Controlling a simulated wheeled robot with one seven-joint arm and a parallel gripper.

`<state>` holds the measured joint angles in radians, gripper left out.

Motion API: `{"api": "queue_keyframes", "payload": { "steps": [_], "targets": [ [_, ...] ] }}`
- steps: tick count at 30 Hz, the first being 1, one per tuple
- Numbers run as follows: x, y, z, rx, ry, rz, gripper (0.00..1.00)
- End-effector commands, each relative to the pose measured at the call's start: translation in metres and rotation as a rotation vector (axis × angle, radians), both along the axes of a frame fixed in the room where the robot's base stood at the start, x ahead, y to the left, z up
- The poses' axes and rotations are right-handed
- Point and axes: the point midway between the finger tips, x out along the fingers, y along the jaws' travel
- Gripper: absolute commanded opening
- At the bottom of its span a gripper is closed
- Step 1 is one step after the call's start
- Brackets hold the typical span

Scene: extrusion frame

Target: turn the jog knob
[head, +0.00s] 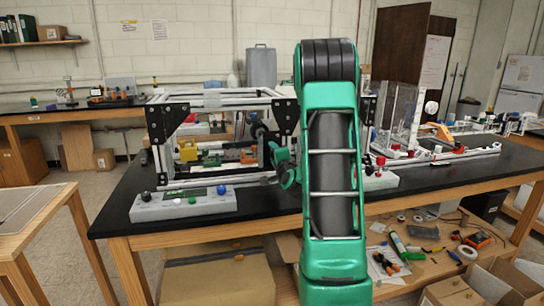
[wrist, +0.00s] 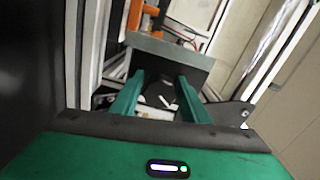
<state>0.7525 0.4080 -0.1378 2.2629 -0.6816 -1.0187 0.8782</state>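A pale control box (head: 182,208) lies on the black tabletop at the front left in the head view. It has a black knob (head: 146,196) at its left end, a small display and a dark blue knob (head: 221,190) at its right end. I cannot tell which knob is the jog knob. My gripper (head: 284,166) is to the right of this box, inside the frame's front opening, partly hidden by my arm. In the wrist view my gripper (wrist: 160,78) has its two green fingers apart, with a grey block (wrist: 165,50) just beyond the tips. No knob is clearly seen there.
An extrusion frame (head: 160,130) with black corner plates stands behind the control box. Another pale box with a red button (head: 381,161) sits right of my arm. A clear-walled rig (head: 405,105) stands farther right. The tabletop (head: 120,210) is bare left of the control box.

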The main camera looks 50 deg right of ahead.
Motion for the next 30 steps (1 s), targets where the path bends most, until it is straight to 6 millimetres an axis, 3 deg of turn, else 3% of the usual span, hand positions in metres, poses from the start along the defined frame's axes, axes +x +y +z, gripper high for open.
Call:
{"api": "queue_keyframes", "payload": {
  "steps": [8, 24, 30],
  "targets": [
    [-0.006, -0.001, 0.001, -0.003, 0.001, -0.007, 0.41],
    [-0.070, 0.040, 0.001, 0.000, 0.001, -0.008, 0.41],
    [-0.083, 0.050, 0.000, 0.000, 0.003, -0.003, 0.41]
  ]
}}
